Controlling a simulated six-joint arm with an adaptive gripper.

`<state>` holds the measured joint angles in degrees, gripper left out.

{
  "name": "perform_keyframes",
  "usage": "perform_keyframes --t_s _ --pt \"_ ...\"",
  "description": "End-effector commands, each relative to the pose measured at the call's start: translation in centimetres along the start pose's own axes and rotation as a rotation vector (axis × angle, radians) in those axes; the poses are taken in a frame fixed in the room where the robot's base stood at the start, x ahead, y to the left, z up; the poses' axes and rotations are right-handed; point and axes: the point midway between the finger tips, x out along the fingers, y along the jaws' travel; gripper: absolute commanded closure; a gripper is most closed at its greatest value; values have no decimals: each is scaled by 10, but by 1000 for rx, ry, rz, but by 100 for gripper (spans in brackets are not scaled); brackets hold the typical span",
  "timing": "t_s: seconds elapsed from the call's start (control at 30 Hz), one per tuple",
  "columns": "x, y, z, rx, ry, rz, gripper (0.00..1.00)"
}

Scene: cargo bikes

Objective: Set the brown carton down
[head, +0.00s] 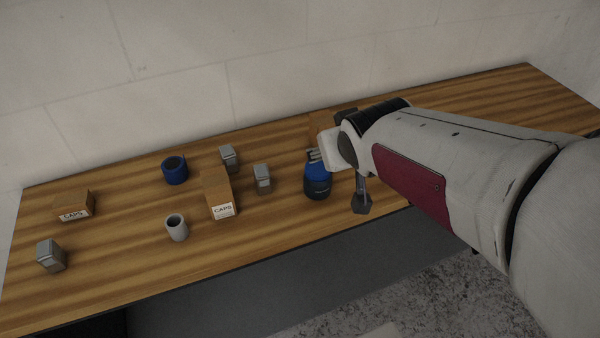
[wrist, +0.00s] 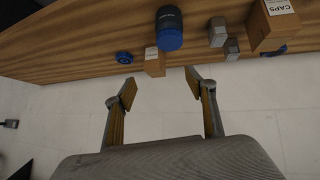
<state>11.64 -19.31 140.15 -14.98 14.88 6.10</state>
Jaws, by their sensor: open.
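A brown carton (head: 322,124) is at the back of the wooden table, partly hidden by my arm in the head view. In the wrist view this carton (wrist: 154,65) appears on the table near its wall-side edge, with a small pale label. My gripper (wrist: 160,84) is open, its two fingers spread, with nothing between them. The carton appears just beyond the fingertips and apart from them. In the head view one dark finger shows below my wrist. Two other brown cartons marked CAPS stand at the middle (head: 218,190) and left (head: 75,206).
A blue bottle (head: 318,180) stands close to the brown carton. Grey metal blocks (head: 262,179), a blue ring-shaped roll (head: 174,170) and a grey cup (head: 177,228) stand further left. A blue round item (wrist: 124,57) lies beside the carton. A wall runs behind the table.

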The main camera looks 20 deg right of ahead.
Motion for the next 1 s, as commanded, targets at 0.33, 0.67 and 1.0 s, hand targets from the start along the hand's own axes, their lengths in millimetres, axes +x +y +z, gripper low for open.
perform_keyframes --t_s 0.33,0.67,1.0 --pt "-68 -36 52 1 -127 -78 45" --pt "-122 -66 106 -21 -240 -180 45" --pt "-134 -72 120 -29 -270 -208 45"
